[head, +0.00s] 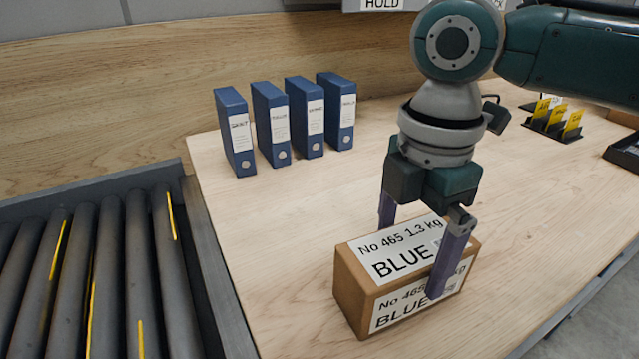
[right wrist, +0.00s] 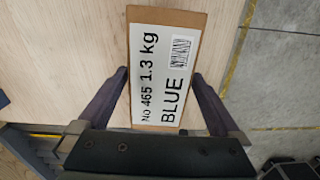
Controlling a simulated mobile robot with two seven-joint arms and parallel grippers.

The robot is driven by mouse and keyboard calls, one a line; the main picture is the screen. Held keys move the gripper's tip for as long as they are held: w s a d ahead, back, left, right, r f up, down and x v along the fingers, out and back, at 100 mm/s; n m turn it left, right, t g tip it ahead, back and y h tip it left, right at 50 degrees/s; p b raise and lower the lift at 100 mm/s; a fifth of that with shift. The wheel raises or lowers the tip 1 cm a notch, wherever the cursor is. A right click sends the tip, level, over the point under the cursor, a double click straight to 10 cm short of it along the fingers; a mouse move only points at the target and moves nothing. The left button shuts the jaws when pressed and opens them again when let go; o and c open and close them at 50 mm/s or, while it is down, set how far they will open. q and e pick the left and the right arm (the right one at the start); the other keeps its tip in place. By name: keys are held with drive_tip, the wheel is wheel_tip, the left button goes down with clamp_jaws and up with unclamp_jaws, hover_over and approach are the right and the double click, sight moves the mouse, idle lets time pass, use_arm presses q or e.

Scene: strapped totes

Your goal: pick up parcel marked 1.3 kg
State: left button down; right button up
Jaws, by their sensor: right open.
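The parcel (head: 355,290) is a brown box on the wooden table, with white labels reading "No 465 1.3 kg BLUE" on its top and front side. It also shows in the right wrist view (right wrist: 165,70), lying between the two fingers. My right gripper (head: 414,250) is open and points down over the parcel. One finger is in front of the parcel's near side and the other is behind its far side. In the right wrist view the gripper (right wrist: 160,85) shows gaps beside the box that look narrow; I cannot tell whether either finger touches. My left gripper is not in view.
Several blue binders (head: 288,122) stand in a row at the back left of the table (head: 300,200). A roller conveyor (head: 90,270) runs along the left. A dark holder with yellow cards (head: 553,122) stands at the back right. The table between binders and parcel is clear.

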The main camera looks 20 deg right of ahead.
clamp_jaws()
drive_tip(key=shift+r, duration=0.15)
idle(0.6)
